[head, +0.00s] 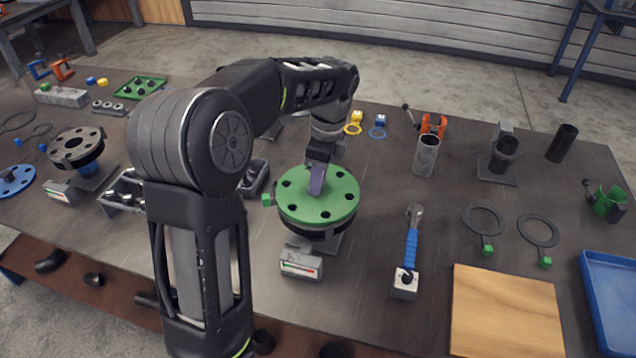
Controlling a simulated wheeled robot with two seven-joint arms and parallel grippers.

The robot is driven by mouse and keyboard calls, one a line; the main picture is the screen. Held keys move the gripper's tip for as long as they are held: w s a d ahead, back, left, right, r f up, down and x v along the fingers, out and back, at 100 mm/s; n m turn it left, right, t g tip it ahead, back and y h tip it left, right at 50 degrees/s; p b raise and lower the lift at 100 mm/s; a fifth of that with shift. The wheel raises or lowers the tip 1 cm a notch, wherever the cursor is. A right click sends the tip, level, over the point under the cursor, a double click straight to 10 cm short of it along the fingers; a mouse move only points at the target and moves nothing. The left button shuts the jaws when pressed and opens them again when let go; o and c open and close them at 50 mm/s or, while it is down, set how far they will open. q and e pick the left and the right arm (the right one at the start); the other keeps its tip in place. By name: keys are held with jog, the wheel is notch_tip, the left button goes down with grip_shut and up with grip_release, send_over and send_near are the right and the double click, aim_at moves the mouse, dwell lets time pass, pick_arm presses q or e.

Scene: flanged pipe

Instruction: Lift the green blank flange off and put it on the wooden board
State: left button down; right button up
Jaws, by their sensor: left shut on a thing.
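The green blank flange (316,203) is a round disc with several bolt holes around its rim. It sits on top of the dark pipe flange (318,231) in the middle of the table; I see no clear gap between them. My left gripper (317,182) points down at the middle of the disc and is shut on it; its fingertips and the grip itself are small and partly hidden. The wooden board (505,315) lies flat and bare at the front right. My right gripper is not in view.
A blue-handled ratchet (412,245) and a small block (405,285) lie between the flange and the board. A gauge box (301,265) stands in front of the pipe. A blue tray (612,300) is right of the board. Ring gaskets (483,220) lie behind the board.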

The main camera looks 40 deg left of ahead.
pick_arm(q)
notch_tip(320, 180, up, 5)
jog(key=shift+w+f+b, duration=0.1)
jog(key=shift+f+b, duration=0.1)
jog(key=shift+b, duration=0.1)
notch_tip(320, 180, up, 5)
jog(key=p, duration=0.3)
jog(key=shift+f, duration=0.1)
jog(key=shift+r+p, duration=0.3)
jog(key=shift+p, duration=0.05)
